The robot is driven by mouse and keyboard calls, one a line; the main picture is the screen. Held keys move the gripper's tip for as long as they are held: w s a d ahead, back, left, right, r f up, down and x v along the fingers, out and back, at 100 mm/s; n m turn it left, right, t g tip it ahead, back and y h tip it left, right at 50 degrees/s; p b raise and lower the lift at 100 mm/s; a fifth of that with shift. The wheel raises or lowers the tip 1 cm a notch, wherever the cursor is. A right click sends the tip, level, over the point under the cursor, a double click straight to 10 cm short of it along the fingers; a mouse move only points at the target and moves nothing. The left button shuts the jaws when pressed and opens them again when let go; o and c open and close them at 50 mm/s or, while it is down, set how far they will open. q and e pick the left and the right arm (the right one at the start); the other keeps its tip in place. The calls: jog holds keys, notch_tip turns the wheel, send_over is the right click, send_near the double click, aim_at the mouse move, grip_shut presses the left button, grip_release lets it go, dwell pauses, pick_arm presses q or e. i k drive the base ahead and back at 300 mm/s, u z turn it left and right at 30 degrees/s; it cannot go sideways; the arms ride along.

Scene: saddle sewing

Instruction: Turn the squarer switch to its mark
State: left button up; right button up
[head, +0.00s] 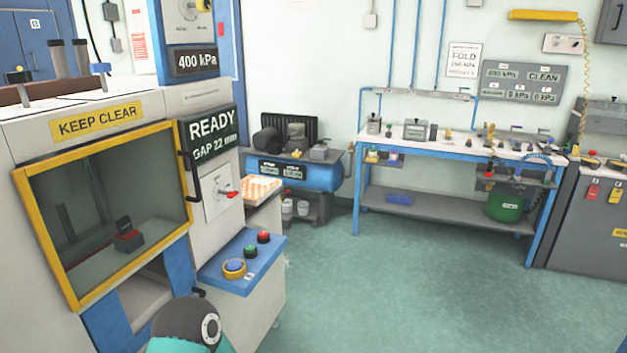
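A rotary switch with a red handle (230,194) sits on a white plate (214,207) on the front of the machine at the left. Its handle points roughly to the right. The marks on the plate are too small to read, and I see no label naming the squarer. Above it a dark display (210,134) reads READY, GAP 22 mm. A rounded teal and dark grey part of my arm shows at the bottom edge, below the button shelf. Neither gripper's fingers are in view.
A compressor (295,165) and a blue-legged workbench (450,145) stand behind. The green floor (400,290) is clear.

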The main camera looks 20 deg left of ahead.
aim_at(230, 194)
jog(key=i, duration=1.3)
jog(key=u, duration=0.95)
jog(key=i, duration=0.45)
jog(key=u, duration=0.25)
jog(key=k, duration=0.9)
jog(key=u, duration=0.2)
jog(key=i, duration=0.9)
jog(key=z, duration=0.1)
